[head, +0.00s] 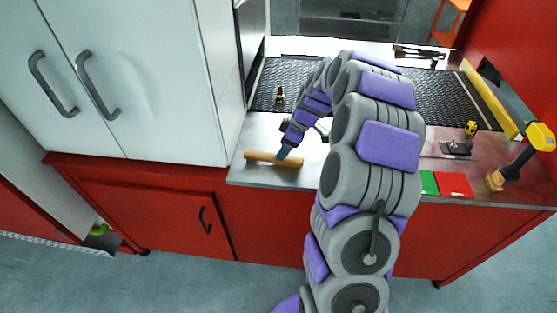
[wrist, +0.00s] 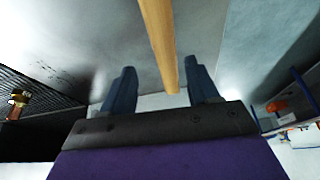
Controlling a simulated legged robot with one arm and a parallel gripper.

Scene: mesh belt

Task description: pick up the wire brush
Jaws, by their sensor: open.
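The wire brush shows as a long wooden bar (head: 261,157) lying near the front edge of the metal worktop, left of centre. Its bristles cannot be made out. In the wrist view the wooden bar (wrist: 158,35) runs from the top edge down between my fingers. My gripper (head: 284,154) is at the bar in the head view, reaching down over its middle to right part. In the wrist view my gripper (wrist: 157,78) is open, with one blue finger on each side of the wood and a visible gap on both sides.
A black mesh belt (head: 437,98) lies behind the worktop, with a small brass-coloured fitting (head: 280,94) on it. Green and red patches (head: 453,184), a dark tool with a yellow part (head: 456,147) and a yellow-black tool (head: 541,137) are at right. A white cabinet (head: 160,80) stands at left.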

